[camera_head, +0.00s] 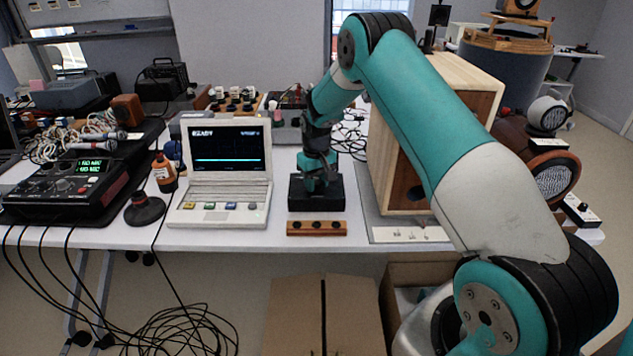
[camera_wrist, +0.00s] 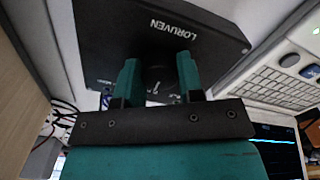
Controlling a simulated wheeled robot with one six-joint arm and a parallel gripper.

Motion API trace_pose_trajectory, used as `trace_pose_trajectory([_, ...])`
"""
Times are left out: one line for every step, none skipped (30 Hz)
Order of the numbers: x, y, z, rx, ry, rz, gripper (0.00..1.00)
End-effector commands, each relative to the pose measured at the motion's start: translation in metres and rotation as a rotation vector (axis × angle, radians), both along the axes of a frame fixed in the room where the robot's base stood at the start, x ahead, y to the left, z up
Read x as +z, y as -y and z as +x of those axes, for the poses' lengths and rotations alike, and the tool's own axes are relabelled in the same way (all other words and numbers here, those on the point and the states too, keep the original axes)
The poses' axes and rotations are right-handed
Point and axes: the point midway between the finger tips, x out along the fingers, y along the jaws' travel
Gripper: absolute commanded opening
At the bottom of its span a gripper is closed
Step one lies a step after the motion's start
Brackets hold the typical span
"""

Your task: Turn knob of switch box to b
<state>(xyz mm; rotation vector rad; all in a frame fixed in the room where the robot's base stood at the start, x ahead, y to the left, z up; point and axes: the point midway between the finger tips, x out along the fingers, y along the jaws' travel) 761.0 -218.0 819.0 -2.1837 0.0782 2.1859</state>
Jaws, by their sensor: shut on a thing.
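The switch box (camera_head: 316,194) is a black box on the white table, between the laptop-like device and the wooden cabinet. In the wrist view the box (camera_wrist: 110,30) fills the upper middle and carries the name LORUVEN. Its dark round knob (camera_wrist: 157,82) has a white pointer line and sits between my teal fingers. My gripper (camera_head: 318,180) is over the box, pointing down, and in the wrist view my gripper (camera_wrist: 158,70) is shut on the knob. The position letters around the knob are covered or too small to read.
The white device (camera_head: 222,170) with a READY screen stands left of the box. A wooden cabinet (camera_head: 402,150) stands close on the right. A brown strip with dark holes (camera_head: 316,228) lies in front, at the table edge. An orange bottle (camera_head: 163,175) is further left.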

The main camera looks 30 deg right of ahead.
Motion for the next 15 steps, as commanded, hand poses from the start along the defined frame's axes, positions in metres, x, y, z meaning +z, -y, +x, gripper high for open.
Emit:
trace_pose_trajectory([0.0014, 0.0009, 0.0009, -0.001, 0.004, -0.001, 0.4])
trace_pose_trajectory([0.0014, 0.0009, 0.0009, -0.001, 0.004, -0.001, 0.46])
trace_pose_trajectory([0.0013, 0.0008, 0.0009, -0.001, 0.003, -0.001, 0.56])
trace_pose_trajectory([0.0012, 0.0008, 0.0008, -0.001, 0.003, -0.001, 0.6])
trace_pose_trajectory([0.0011, 0.0007, 0.0008, 0.0, 0.003, -0.001, 0.6])
trace_pose_trajectory([0.001, 0.0005, 0.0007, 0.0, 0.003, -0.001, 0.6])
trace_pose_trajectory([0.0009, 0.0005, 0.0007, 0.0, 0.002, -0.001, 0.6])
trace_pose_trajectory([0.0008, 0.0004, 0.0006, 0.0, 0.002, -0.001, 0.6])
trace_pose_trajectory([0.0007, 0.0004, 0.0005, 0.0, 0.002, -0.001, 0.6])
trace_pose_trajectory([0.0006, 0.0003, 0.0005, 0.0, 0.002, -0.001, 0.6])
trace_pose_trajectory([0.0007, 0.0003, 0.0004, 0.0, 0.002, -0.001, 0.6])
trace_pose_trajectory([0.0013, 0.0003, 0.0005, 0.0, 0.002, 0.0, 0.6])
trace_pose_trajectory([0.0022, 0.0003, 0.0005, 0.001, 0.002, 0.0, 0.6])
trace_pose_trajectory([0.0038, 0.0003, 0.0006, 0.001, 0.002, 0.0, 0.6])
trace_pose_trajectory([0.007, 0.0004, 0.0008, 0.001, 0.003, -0.001, 0.6])
